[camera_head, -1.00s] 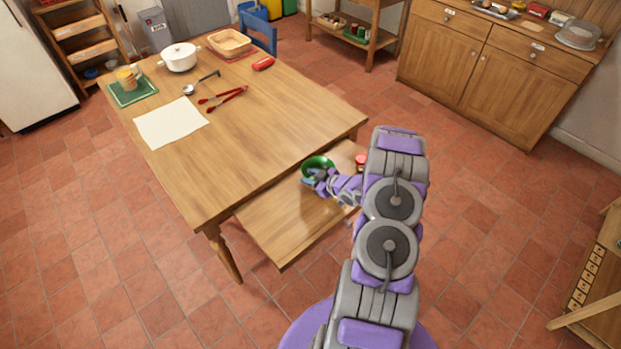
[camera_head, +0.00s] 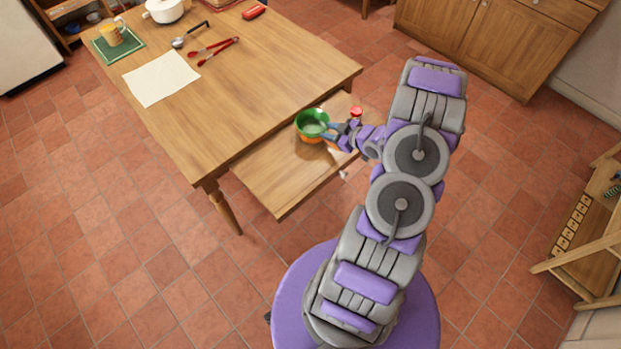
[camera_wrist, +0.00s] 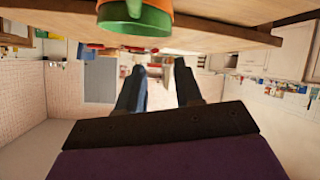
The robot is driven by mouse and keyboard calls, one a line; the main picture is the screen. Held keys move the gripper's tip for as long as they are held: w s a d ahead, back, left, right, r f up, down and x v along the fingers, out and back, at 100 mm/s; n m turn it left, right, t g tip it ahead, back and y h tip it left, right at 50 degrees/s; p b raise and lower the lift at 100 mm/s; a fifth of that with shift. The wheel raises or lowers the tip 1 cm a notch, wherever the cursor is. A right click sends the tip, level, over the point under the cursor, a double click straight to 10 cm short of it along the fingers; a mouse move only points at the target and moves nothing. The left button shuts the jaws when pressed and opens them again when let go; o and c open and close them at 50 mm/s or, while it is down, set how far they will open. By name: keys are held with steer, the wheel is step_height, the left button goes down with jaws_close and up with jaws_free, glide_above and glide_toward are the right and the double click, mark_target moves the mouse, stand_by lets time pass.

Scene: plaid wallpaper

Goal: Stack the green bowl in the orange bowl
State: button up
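The green bowl (camera_head: 312,121) sits in the orange bowl (camera_head: 309,139) on the lower wooden board beside the table. Only a band of the orange bowl shows under the green one. In the wrist view, which is upside down, the green bowl (camera_wrist: 135,18) and the orange bowl (camera_wrist: 160,4) show at the top edge. My gripper (camera_head: 331,131) is just right of the bowls. In the wrist view my gripper (camera_wrist: 158,80) has its fingers apart with nothing between them, and the bowls are outside them. Whether a finger still touches a bowl is unclear.
A small red-topped item (camera_head: 356,111) stands on the board (camera_head: 275,180), close behind my wrist. The main table (camera_head: 240,85) holds red tongs (camera_head: 215,48), a ladle (camera_head: 188,37), a paper sheet (camera_head: 160,78) and a mug (camera_head: 111,34). The board's front left is clear.

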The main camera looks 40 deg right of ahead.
step_height(320, 180, up, 15)
steer(key=w+a+m+g+h, duration=0.1)
steer(key=w+m+g+h, duration=0.1)
steer(key=g+h, duration=0.4)
steer(key=s+a+r+m+g, duration=0.2)
steer(key=s+a+r, duration=0.3)
steer(key=a+r, duration=0.1)
steer(key=s+a+r+g+y, duration=0.2)
steer(key=s+a+r+g, duration=0.1)
steer(key=s+a, duration=1)
steer(key=s+a+r+m+g+y, duration=0.1)
steer(key=s+a+r+g, duration=0.2)
steer(key=s+a, duration=1)
step_height(320, 180, up, 3)
steer(key=shift+s+a+r+m+y, duration=0.2)
steer(key=shift+s+a+m+y, duration=0.15)
steer(key=shift+a, duration=0.35)
steer(key=shift+d, duration=0.1)
